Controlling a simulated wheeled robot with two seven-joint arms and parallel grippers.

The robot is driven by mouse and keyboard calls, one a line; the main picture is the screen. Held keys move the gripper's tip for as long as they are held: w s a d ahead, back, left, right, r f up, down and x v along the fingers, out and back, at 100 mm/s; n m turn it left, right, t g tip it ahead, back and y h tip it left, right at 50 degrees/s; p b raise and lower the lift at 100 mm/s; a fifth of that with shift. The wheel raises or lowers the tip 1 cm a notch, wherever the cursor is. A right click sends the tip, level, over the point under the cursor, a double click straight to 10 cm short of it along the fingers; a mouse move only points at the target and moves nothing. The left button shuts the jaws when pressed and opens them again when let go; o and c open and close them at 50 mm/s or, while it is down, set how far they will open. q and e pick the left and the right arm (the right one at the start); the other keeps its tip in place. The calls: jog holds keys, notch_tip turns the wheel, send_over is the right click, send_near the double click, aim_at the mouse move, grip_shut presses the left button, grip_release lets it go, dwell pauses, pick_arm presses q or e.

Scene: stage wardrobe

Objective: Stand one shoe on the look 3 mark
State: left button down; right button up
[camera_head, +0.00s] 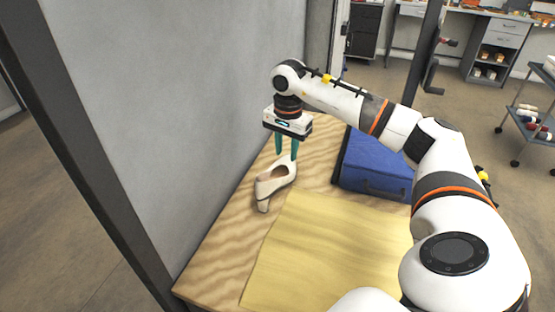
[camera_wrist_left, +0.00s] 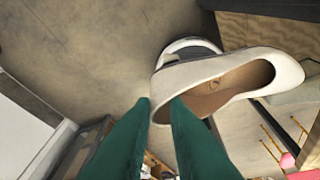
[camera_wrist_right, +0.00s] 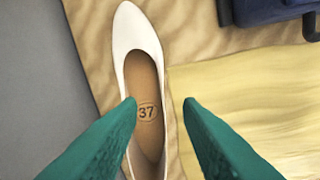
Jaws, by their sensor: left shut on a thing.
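A cream heeled shoe (camera_head: 268,187) stands on the wooden tabletop, beside the yellow sheet. In the right wrist view the same shoe (camera_wrist_right: 134,38) shows its tan insole, printed 37. My right gripper (camera_head: 287,154) is just above this shoe, pointing down; its green fingers are apart, with no clear grip on the shoe. My left gripper (camera_wrist_left: 162,102) shows only in its wrist view, shut on a second white shoe (camera_wrist_left: 225,68) by its rim. That shoe is held up over the floor. I see no readable look 3 mark.
The wooden tabletop (camera_head: 225,238) carries a flat yellow sheet (camera_head: 325,250) and a blue case (camera_head: 375,165) at its back right. A grey wall panel (camera_head: 160,100) borders it on the left. A trolley (camera_head: 535,125) stands on the floor far right.

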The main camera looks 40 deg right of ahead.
aim_at(287, 176)
pick_arm(q)
jog(key=shift+s+r, duration=0.1)
jog(key=shift+r, duration=0.35)
pick_arm(e)
notch_tip(287, 176, down, 4)
jog(key=shift+s+a+r, duration=0.1)
jog(key=shift+r, duration=0.1)
pick_arm(q)
jog(key=shift+r+p, duration=0.2)
jog(key=shift+p, duration=0.35)
pick_arm(e)
jog(key=shift+f, duration=0.65)
pick_arm(q)
jog(key=shift+r+p, duration=0.55)
jog(key=shift+r, duration=0.1)
pick_arm(e)
jog(key=f, duration=0.3)
jog(key=shift+d+f, duration=0.2)
jog(key=shift+f, duration=0.5)
grip_shut()
jog(key=shift+r, duration=0.1)
